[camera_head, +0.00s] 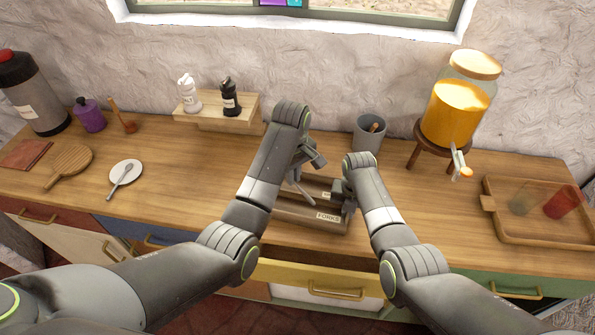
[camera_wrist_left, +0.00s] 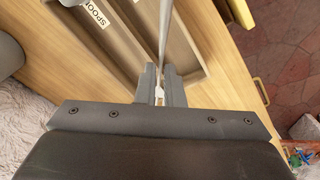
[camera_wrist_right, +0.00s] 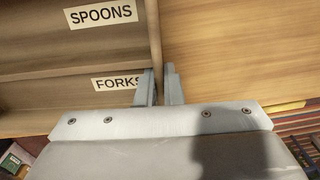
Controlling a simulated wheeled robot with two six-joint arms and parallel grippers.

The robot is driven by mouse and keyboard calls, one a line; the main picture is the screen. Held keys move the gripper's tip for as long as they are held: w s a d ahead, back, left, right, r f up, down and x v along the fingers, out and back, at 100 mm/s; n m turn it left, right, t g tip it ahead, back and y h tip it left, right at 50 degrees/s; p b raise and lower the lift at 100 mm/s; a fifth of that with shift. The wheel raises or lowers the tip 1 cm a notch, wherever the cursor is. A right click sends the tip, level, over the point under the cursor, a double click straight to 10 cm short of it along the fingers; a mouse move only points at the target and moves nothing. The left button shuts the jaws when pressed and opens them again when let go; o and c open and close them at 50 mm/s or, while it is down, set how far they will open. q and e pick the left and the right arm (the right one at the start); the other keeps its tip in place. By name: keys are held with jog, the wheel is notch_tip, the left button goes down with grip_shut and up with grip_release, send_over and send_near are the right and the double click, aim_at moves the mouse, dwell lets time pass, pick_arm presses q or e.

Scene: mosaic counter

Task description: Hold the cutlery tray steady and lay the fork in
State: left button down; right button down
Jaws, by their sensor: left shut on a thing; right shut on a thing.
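The cutlery tray (camera_head: 283,218) sits on the wooden counter, with a compartment labelled FORKS at its front and one labelled SPOONS behind. My left gripper (camera_head: 303,168) is shut on the fork, a thin metal piece (camera_wrist_left: 164,28), and holds it above the tray. The fork's far end is out of the left wrist view. My right gripper (camera_wrist_right: 160,88) is shut on the tray's right end wall (camera_wrist_right: 153,28), beside the FORKS label. In the head view, my arms hide parts of the tray.
A white plate with a spoon (camera_head: 126,172) lies left. A grey cup (camera_head: 369,135) stands behind the tray. A juice dispenser (camera_head: 455,110) and a wooden tray with cups (camera_head: 510,232) are at the right. The counter between plate and tray is clear.

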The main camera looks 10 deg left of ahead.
pick_arm(q)
jog(key=shift+a+f+n, duration=0.2)
jog(key=shift+f+n, duration=0.85)
jog(key=shift+f, duration=0.2)
jog(key=shift+a+f+n, duration=0.2)
jog(key=shift+f+n, duration=0.9)
jog(key=shift+f, duration=0.1)
jog(key=shift+a+f+n, duration=0.2)
jog(key=shift+f+n, duration=0.85)
jog(key=shift+f, duration=0.2)
jog(key=c, duration=1.5)
grip_release()
jog(key=r, duration=1.2)
jog(key=shift+s, duration=0.2)
